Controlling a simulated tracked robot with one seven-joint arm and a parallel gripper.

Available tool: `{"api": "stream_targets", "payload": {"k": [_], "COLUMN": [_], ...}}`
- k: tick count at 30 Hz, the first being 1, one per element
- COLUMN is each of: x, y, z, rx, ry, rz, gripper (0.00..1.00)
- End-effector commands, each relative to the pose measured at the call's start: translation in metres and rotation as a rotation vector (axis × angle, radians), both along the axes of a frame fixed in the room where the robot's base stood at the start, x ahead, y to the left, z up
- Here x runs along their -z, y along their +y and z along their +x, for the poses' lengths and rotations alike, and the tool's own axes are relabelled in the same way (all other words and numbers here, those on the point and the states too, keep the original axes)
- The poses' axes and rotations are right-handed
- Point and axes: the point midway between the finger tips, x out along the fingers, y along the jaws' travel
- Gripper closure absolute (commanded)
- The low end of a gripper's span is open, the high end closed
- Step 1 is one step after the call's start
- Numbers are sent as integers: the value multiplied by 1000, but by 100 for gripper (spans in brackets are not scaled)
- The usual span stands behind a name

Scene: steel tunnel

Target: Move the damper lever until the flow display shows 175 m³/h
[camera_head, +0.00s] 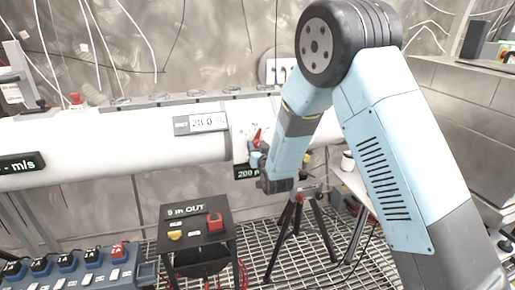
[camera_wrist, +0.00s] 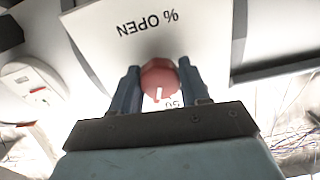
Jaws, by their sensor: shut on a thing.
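The red damper lever (camera_head: 256,136) stands at the side of the white duct. In the wrist view its round red end (camera_wrist: 158,77), with a white mark, sits between the two fingers of my gripper (camera_wrist: 160,85). My gripper is shut on it, in front of a white plate (camera_wrist: 115,35) lettered "% OPEN". Part of a "50" shows just below the red end. In the head view my gripper (camera_head: 258,158) is small and partly hidden by my arm. The dark flow display (camera_head: 246,172) below the duct reads "200 m", with the rest hidden behind my arm.
The white duct (camera_head: 100,135) runs across the left. A dark display (camera_head: 20,165) ends in "m/s". Below stand a black box (camera_head: 195,222) marked "IN OUT", a blue switch panel (camera_head: 75,268) and a tripod (camera_head: 298,215).

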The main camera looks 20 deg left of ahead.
Motion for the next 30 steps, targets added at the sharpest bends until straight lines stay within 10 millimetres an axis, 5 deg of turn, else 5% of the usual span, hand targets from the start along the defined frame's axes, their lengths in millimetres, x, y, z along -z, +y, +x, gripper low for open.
{"api": "stream_targets", "payload": {"k": [3, 4, 11, 22, 30], "x": [2, 2, 1, 1, 1], "y": [-1, -1, -1, -3, -26], "z": [0, 0, 0, -5, -42], "rx": [2, 2, 1, 1, 0], "ry": [3, 4, 3, 2, 4], "rz": [-3, -4, -2, -1, -1], "gripper": [85, 53, 31, 29, 29]}}
